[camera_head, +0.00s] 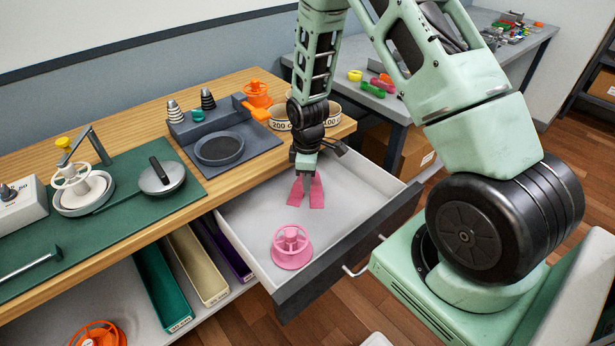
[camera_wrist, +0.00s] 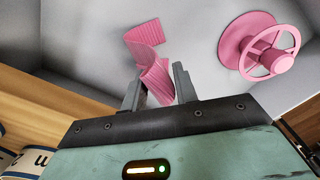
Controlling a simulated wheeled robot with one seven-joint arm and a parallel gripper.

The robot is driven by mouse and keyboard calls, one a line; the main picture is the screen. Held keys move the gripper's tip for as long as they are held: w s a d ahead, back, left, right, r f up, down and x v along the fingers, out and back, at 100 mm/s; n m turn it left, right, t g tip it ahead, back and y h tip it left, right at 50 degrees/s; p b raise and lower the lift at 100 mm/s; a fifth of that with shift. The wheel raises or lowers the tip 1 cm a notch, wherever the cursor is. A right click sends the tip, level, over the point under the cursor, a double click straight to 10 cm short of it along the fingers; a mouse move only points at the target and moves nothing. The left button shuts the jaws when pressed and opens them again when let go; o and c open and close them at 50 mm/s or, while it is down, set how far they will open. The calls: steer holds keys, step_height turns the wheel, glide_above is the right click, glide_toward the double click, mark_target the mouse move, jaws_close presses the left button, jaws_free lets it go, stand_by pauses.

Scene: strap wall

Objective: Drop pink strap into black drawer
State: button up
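The black drawer (camera_head: 345,245) is pulled open below the wooden counter; its front is dark and its inside is pale grey. My gripper (camera_head: 306,180) points down inside the drawer opening, toward its back. The pink strap (camera_head: 317,192) is at the fingertips, with two ends spreading downward; I cannot tell whether they touch the drawer floor. In the wrist view the folded, ribbed pink strap (camera_wrist: 154,75) fills the gap between the two fingers of my gripper (camera_wrist: 158,88), which appear shut on it.
A pink handwheel (camera_head: 291,247) stands in the front left of the drawer. Bins (camera_head: 197,265) sit on a shelf to the left. The counter (camera_head: 228,180) edge runs beside the drawer. Drawer floor is free right of the handwheel.

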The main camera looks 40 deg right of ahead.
steer(key=o, duration=1.3)
step_height(320, 180, up, 6)
steer(key=p, duration=0.4)
steer(key=shift+f, duration=0.25)
step_height(320, 180, up, 17)
steer(key=shift+r+b, duration=0.2)
steer(key=shift+b, duration=0.4)
